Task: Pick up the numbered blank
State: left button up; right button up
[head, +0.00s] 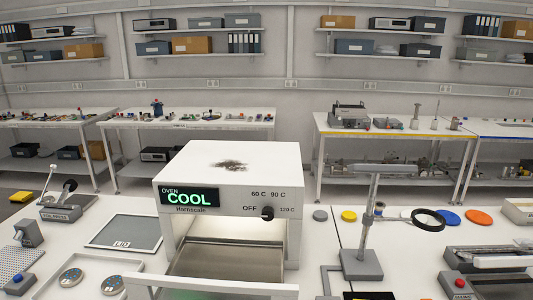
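No number can be read on any disc, so I cannot tell which thing is the numbered blank. A row of flat discs lies at the right: grey (320,215), yellow (349,216), blue (448,217) and orange (479,218), with pale ones between. Neither of my grippers is in view.
A white oven (228,180) reading "COOL" stands mid-table, its front open and its knob near OFF. A stand with a black ring (428,219) rises at right. A grey tray (125,232), a press (65,207) and a red-button box (458,284) also occupy the table.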

aim_at(65, 282)
jog(key=u, duration=1.4)
